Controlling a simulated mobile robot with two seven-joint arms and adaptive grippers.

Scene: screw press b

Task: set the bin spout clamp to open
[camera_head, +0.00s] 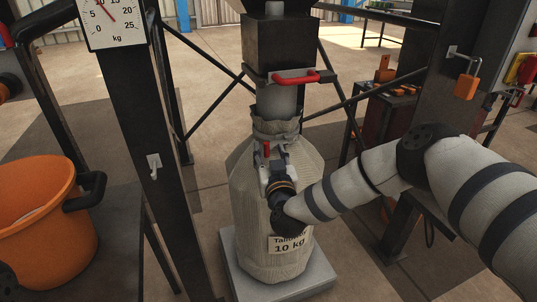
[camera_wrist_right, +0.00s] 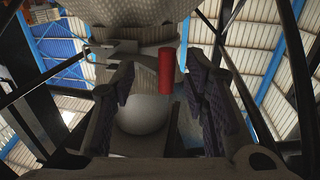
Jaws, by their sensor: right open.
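The bin spout (camera_head: 278,100) is a grey tube below a dark box, with its lower end inside the neck of a pale bag (camera_head: 258,205). The spout clamp (camera_head: 268,137) is a metal band around the bag neck with a small red lever (camera_head: 267,149) at its front. In the right wrist view the red lever (camera_wrist_right: 166,72) hangs roughly upright from a metal arm. My right gripper (camera_head: 274,160) is open in front of the bag neck. In the wrist view its fingers (camera_wrist_right: 162,95) stand apart on either side of the lever, with visible gaps.
A red handle (camera_head: 296,77) juts out above the clamp. The bag stands on a grey platform (camera_head: 310,284). A dark post (camera_head: 140,110) with a dial scale (camera_head: 112,20) stands left, near an orange bucket (camera_head: 35,215). An orange padlock (camera_head: 466,86) hangs at right.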

